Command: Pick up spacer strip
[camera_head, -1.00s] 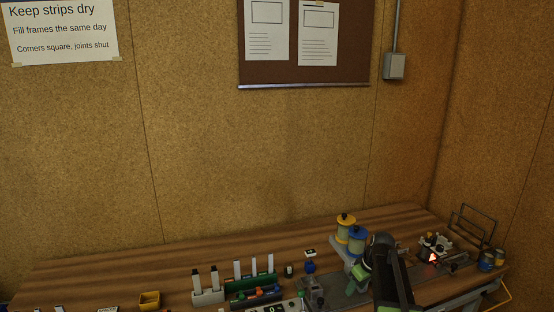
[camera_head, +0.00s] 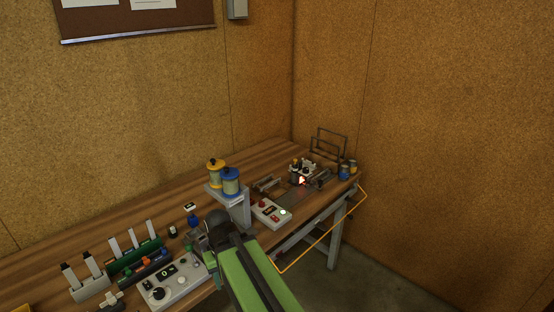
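I cannot pick out a spacer strip for certain. Pale upright pieces with dark tops (camera_head: 93,264) stand in a light grey block (camera_head: 90,288) at the lower left of the bench. Similar pale pieces (camera_head: 133,238) stand in a green rack (camera_head: 135,257) just behind and to the right of it. My green and black arm rises from the bottom middle over the bench's front edge. My gripper cannot be made out.
The wooden bench (camera_head: 95,226) carries a grey control box (camera_head: 173,286), yellow and blue spools (camera_head: 231,182) on a grey stand, and a smaller button box (camera_head: 271,213). A fixture with a glowing red spot (camera_head: 301,181) and wire frames (camera_head: 330,144) stand at the right end.

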